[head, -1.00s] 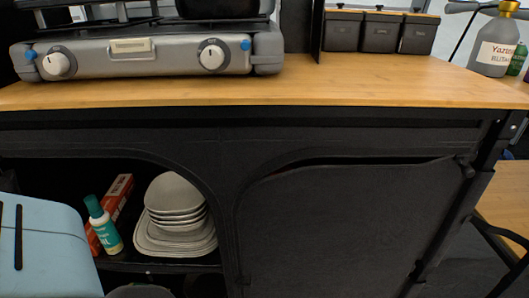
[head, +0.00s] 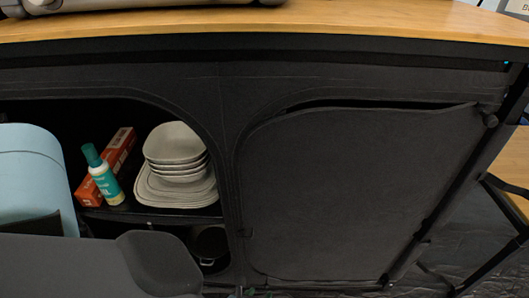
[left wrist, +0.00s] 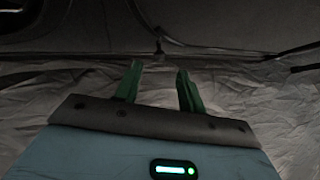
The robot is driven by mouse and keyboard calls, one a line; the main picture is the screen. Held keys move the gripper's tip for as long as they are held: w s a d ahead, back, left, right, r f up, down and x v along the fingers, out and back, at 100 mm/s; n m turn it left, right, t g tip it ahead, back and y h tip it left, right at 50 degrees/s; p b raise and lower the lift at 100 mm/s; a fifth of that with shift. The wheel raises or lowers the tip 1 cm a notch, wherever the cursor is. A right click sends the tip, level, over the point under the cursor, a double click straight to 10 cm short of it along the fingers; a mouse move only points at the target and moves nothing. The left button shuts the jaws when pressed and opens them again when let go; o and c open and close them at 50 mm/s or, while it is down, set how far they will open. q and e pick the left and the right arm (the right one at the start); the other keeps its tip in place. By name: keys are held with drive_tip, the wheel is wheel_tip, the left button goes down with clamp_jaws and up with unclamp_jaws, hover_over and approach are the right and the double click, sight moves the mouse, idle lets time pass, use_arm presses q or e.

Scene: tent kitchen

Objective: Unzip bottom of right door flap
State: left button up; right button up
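The right door flap (head: 340,190) is a dark fabric panel on the front of the black cabinet. Its top edge hangs loose, with a narrow gap under the frame. Its bottom seam runs low in the head view, near the floor, and small dark bits show at its lower left corner. In the left wrist view, my left gripper (left wrist: 157,78) has two green fingers standing apart with nothing between them. Beyond the fingertips a small dark piece (left wrist: 160,45), possibly a zipper pull, hangs at the cabinet's lower edge. My right gripper is in neither view.
The open left compartment holds stacked grey dishes (head: 177,165), a teal-capped bottle (head: 103,178), a red box (head: 120,150) and a dark pot (head: 211,245). A wooden counter (head: 300,22) runs above. A dark table leg stands at right. The crumpled floor sheet (left wrist: 250,90) is clear.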

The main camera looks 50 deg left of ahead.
sight(265, 288)
use_arm(q)
drive_tip(key=b+x, duration=0.1)
drive_tip(key=x, duration=0.2)
drive_tip(key=shift+w+a+f+b, duration=0.1)
drive_tip(key=shift+w+f+b, duration=0.1)
drive_tip(key=shift+f+b, duration=0.15)
drive_tip(key=shift+w+a+f+b, duration=0.2)
drive_tip(key=shift+w+b, duration=0.1)
drive_tip(key=shift+c, duration=0.6)
drive_tip(key=c, duration=0.7)
clamp_jaws()
